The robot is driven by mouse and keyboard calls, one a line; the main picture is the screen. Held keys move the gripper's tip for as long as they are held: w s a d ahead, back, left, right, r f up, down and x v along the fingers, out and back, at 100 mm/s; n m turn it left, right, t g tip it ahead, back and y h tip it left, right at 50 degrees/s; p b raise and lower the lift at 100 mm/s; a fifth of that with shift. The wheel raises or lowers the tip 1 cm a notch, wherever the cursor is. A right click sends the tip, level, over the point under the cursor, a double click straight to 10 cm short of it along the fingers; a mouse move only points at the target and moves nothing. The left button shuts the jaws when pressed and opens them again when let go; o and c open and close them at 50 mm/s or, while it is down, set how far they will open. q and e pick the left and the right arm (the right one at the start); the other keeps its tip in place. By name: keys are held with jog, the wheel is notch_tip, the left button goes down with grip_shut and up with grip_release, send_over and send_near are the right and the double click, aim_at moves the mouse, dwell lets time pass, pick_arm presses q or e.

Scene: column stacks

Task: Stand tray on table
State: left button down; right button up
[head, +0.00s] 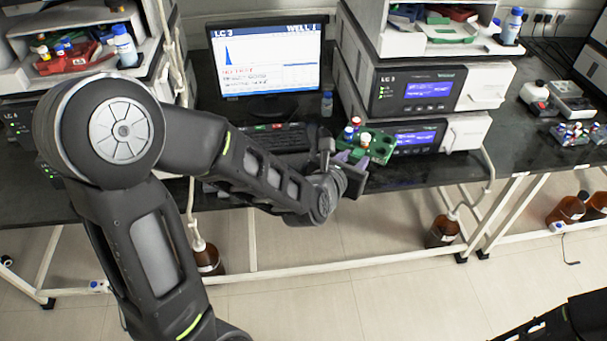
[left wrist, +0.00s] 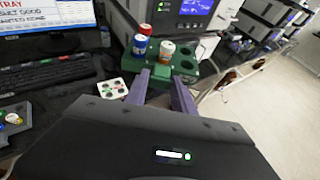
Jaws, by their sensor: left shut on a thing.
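The green tray (head: 381,148) has round holes and holds several small vials with red, blue and white colours. It is at the table's front edge, before the right instrument stack. Whether the tray touches the dark table (head: 415,180) cannot be told. My right gripper is out of view.
A keyboard (head: 272,138) and monitor (head: 266,60) stand left of the tray. An LC 3 instrument (head: 430,92) stands close behind it. Brown bottles (head: 442,230) stand below the table. The table right of the instruments has clear patches.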

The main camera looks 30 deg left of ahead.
pick_arm(q)
jog(key=shift+w+d, duration=0.1)
jog(key=shift+d, duration=0.1)
jog(key=shift+a+f, duration=0.2)
jog(key=shift+a, duration=0.05)
jog(key=a+f+n+g+y+b, duration=0.1)
jog(key=a+f+n+y+b, duration=0.1)
jog(key=a+f+b, duration=0.2)
jog(key=w+a+f+n+y+b, duration=0.1)
jog(key=a+f+n+y+b, duration=0.2)
jog(key=a+b, duration=0.6)
jog(key=a+f+n+g+y+b, duration=0.1)
jog(key=a+f+n+y+b, duration=0.1)
jog(key=a+f+b, duration=0.4)
jog(key=a+y, duration=0.1)
jog(key=a, duration=0.3)
jog(key=shift+w+f+g, duration=0.2)
jog(key=shift+w+g, duration=0.1)
jog(key=shift+f, duration=0.15)
